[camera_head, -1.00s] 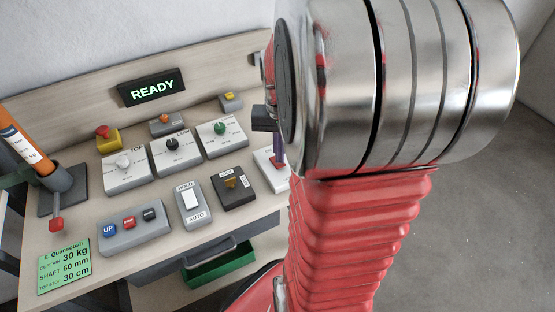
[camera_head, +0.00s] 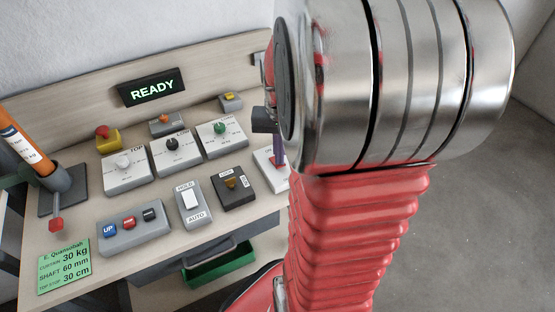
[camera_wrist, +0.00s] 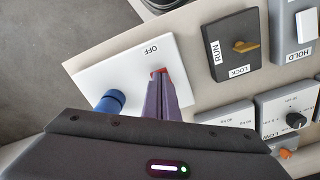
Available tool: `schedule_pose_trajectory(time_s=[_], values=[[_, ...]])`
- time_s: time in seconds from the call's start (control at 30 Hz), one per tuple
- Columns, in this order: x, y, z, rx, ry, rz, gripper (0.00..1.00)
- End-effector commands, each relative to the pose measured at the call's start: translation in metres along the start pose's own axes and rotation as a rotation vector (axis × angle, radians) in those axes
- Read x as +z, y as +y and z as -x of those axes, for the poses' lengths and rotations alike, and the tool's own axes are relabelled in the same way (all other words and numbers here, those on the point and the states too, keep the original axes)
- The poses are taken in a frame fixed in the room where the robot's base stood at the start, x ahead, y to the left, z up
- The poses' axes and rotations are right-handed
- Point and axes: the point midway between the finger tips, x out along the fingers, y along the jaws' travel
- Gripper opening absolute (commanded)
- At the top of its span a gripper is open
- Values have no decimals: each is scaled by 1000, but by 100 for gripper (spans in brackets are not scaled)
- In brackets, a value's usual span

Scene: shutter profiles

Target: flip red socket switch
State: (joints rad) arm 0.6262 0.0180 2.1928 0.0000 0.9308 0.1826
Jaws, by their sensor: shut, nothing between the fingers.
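The socket is a white plate (camera_wrist: 112,70) with an OFF label and a blue round plug (camera_wrist: 110,102) on its left part in the wrist view. The red switch (camera_wrist: 160,71) shows as a small strip right at my fingertips, mostly covered by them. My gripper (camera_wrist: 162,80) has purple fingers held together, with nothing between them, over the switch; I cannot tell whether they touch it. In the head view the white socket (camera_head: 264,160) is partly hidden behind my arm, and my purple fingers (camera_head: 280,158) point down at it.
Beside the socket is a dark RUN/LOCK key switch box (camera_wrist: 225,55). A HOLD/AUTO rocker box (camera_head: 191,203), several knob boxes and an UP button box (camera_head: 135,231) stand on the bench. The display (camera_head: 151,88) reads READY. A green bin (camera_head: 222,265) is below.

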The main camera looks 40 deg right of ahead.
Motion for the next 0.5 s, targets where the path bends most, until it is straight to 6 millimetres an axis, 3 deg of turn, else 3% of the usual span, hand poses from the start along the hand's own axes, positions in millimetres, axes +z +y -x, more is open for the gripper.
schedule_pose_trajectory(time_s=[0.5], values=[[0, 0, -6, 0, 0, 0, 0]])
